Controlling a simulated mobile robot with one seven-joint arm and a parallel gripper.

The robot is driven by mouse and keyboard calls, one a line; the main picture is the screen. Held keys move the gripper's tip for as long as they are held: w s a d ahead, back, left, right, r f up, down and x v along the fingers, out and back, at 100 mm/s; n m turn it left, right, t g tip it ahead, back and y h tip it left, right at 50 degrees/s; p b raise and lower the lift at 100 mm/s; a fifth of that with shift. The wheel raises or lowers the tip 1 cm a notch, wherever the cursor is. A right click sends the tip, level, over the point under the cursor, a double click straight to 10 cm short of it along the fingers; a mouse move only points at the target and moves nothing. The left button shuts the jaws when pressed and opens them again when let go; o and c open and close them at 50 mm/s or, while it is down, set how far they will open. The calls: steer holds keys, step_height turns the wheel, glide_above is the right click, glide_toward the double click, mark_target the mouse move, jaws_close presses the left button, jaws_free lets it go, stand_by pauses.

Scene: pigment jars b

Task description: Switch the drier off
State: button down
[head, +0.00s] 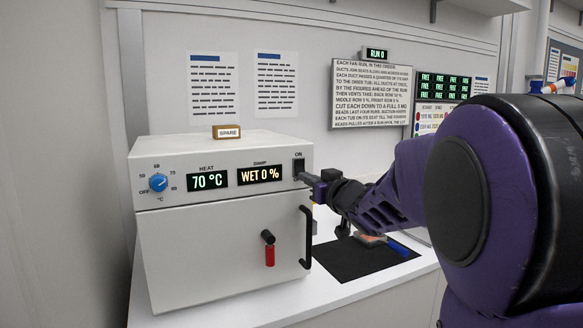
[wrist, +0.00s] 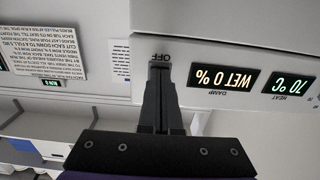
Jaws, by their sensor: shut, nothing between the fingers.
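The drier (head: 225,235) is a white box on the left of the counter. Its HEAT display (head: 207,181) is lit and reads 70 °C, and its DAMP display (head: 260,175) reads WET 0 %. A black switch (head: 299,165) with ON above it sits at the front's upper right. My gripper (head: 305,178) is shut and empty, its tips at the lower part of the switch. In the wrist view the picture is upside down; my fingers (wrist: 160,72) reach the panel beside the OFF label (wrist: 160,57) and hide most of the switch. I cannot tell contact.
A blue dial (head: 158,183) is at the panel's left. A black door handle (head: 306,237) and a red-ended lever (head: 269,248) stick out below. A SPARE block (head: 227,132) stands on top of the drier. A black mat (head: 350,262) lies to the right, partly behind my arm.

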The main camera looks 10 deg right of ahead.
steer(key=shift+w, duration=0.15)
stand_by(0.3)
steer(key=v, duration=0.3)
steer(key=shift+s, duration=0.2)
stand_by(0.4)
